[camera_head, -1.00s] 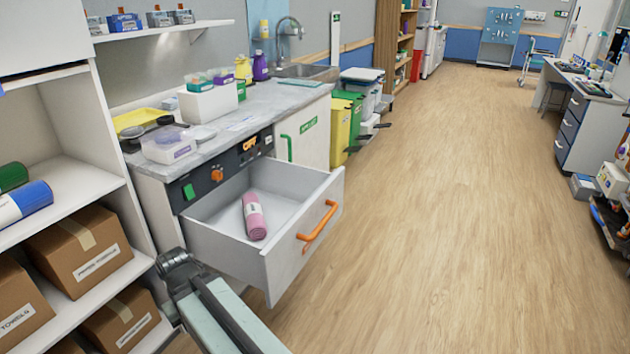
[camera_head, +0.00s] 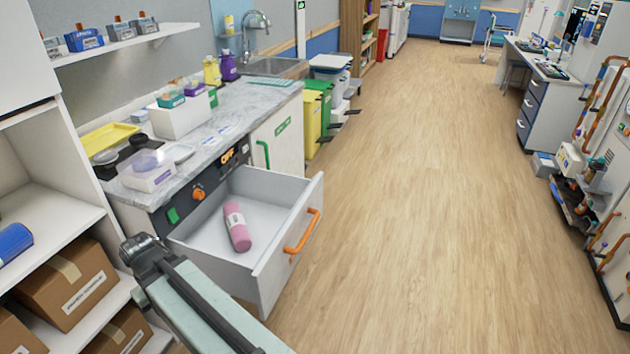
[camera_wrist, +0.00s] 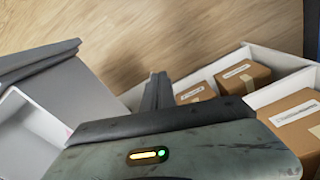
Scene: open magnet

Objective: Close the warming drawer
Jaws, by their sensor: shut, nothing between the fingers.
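The warming drawer (camera_head: 285,238) stands open below the counter in the head view. My arm reaches up beside the drawer's near side in that view. My gripper's fingertips cannot be made out there. In the wrist view my gripper (camera_wrist: 158,88) has its two dark fingers together with nothing between them, above the wood floor. A pale panel at the left of that view may be part of the drawer. I cannot tell whether my arm touches the drawer.
A shelf unit with cardboard boxes (camera_head: 66,284) stands close on the left; boxes also show in the wrist view (camera_wrist: 243,78). The counter (camera_head: 225,117) above the drawer holds trays and bottles. Bins stand farther along. The wood floor (camera_head: 420,200) right of the drawer is clear.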

